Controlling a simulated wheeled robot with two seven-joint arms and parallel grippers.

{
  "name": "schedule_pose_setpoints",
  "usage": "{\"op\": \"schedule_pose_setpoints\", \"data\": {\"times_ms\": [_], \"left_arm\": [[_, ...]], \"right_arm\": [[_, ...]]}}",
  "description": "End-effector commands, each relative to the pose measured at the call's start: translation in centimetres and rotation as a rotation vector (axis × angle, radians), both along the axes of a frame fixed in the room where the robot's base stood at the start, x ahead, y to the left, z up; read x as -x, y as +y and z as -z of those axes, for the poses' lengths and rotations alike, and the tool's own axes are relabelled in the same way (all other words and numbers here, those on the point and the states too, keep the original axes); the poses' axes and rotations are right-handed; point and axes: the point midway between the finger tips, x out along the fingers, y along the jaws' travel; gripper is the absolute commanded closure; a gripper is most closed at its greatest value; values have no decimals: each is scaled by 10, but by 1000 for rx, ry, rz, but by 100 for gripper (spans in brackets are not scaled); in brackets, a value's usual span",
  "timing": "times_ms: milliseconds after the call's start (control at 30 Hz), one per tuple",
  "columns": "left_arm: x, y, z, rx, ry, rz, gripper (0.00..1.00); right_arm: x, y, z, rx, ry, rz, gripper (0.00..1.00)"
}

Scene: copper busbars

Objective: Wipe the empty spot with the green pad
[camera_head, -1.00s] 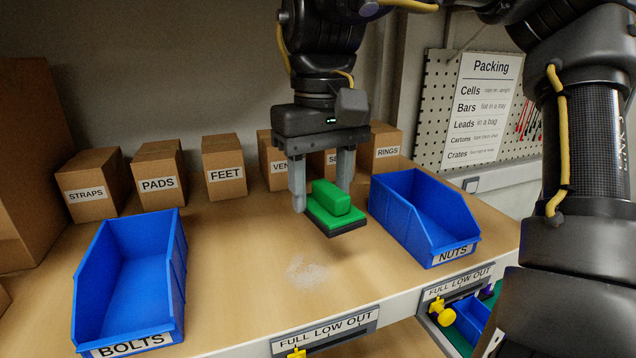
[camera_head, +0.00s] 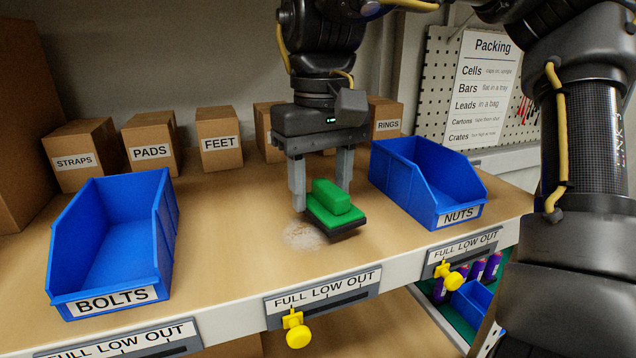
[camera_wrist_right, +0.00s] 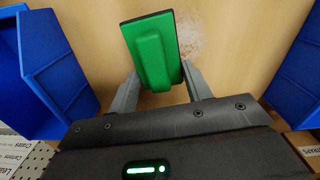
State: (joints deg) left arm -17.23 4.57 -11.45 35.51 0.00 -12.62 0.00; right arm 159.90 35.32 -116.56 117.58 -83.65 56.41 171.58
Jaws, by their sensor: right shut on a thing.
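The green pad (camera_head: 333,197) has a raised green grip on a flat green plate with a dark underside. My right gripper (camera_head: 322,190) is shut on its grip, with one finger on either side. The pad is slightly tilted, low over the bench; I cannot tell if it touches. A pale dusty smudge (camera_head: 299,235) marks the empty spot on the bench between the two blue bins. The pad is at the smudge's right edge in the head view. In the wrist view the smudge (camera_wrist_right: 190,38) lies just beside the pad (camera_wrist_right: 150,48). My left gripper is not in view.
The blue BOLTS bin (camera_head: 72,279) stands left and the blue NUTS bin (camera_head: 418,205) close on the right. Labelled cartons (camera_head: 219,134) line the back. Yellow knobs (camera_head: 296,328) stick out below the front edge. Bench around the smudge is clear.

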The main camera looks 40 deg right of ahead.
Motion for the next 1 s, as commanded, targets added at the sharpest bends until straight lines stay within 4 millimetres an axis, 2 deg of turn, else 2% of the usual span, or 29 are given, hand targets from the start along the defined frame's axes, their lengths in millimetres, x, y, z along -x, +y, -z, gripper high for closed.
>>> {"op": "schedule_pose_setpoints", "data": {"times_ms": [467,1000], "left_arm": [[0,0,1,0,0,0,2],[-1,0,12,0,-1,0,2]], "right_arm": [[0,0,1,0,0,0,77],[0,0,12,0,0,-2,77]]}}
